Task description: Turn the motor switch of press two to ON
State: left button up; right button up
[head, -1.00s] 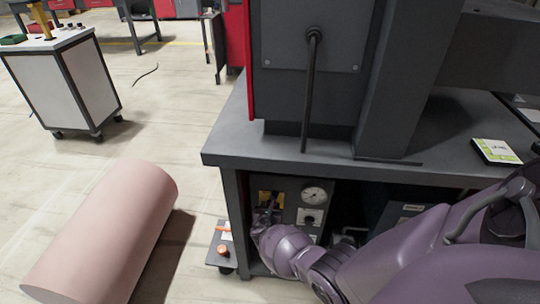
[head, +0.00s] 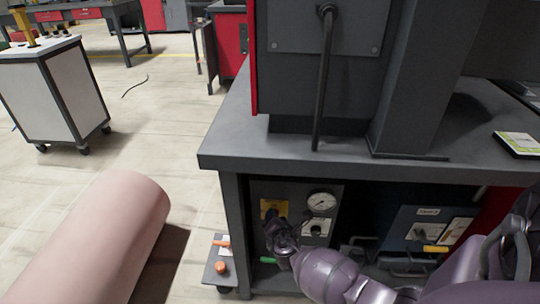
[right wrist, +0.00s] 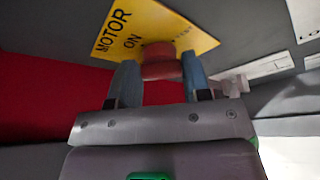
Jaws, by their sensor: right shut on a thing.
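The motor switch shows in the right wrist view as a red knob (right wrist: 160,66) in front of a yellow plate (right wrist: 135,28) reading MOTOR and ON. Part of the plate's lettering is hard to read, and the knob's pointing direction cannot be told. My right gripper (right wrist: 158,72) is shut on the knob, with one blue finger on each side. In the head view the yellow plate (head: 273,208) is on the dark panel under the bench, and my right gripper (head: 279,228) covers the knob there. My left gripper is not in view.
A round gauge (head: 321,203) sits right of the yellow plate. A blue panel (head: 425,229) with labels is further right. The bench top (head: 225,142) overhangs the panel. A pink cylinder (head: 100,238) is at lower left. A small low stand (head: 215,268) is left of the bench.

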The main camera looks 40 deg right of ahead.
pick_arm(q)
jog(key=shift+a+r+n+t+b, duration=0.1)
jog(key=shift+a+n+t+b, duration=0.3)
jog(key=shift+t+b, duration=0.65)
pick_arm(e)
jog(key=shift+s+f+m+t, duration=0.15)
jog(key=shift+m+t, duration=0.45)
jog(key=shift+m, duration=0.6)
jog(key=shift+w+f+m+t, duration=0.15)
jog(key=shift+m+t, duration=0.45)
jog(key=shift+m, duration=0.6)
jog(key=shift+s+f+m+t, duration=0.2)
jog(key=shift+m+t, duration=0.4)
jog(key=shift+m, duration=0.6)
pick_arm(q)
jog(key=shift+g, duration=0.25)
pick_arm(e)
jog(key=shift+d, duration=0.1)
jog(key=o, duration=0.9)
jog(key=shift+o, duration=0.2)
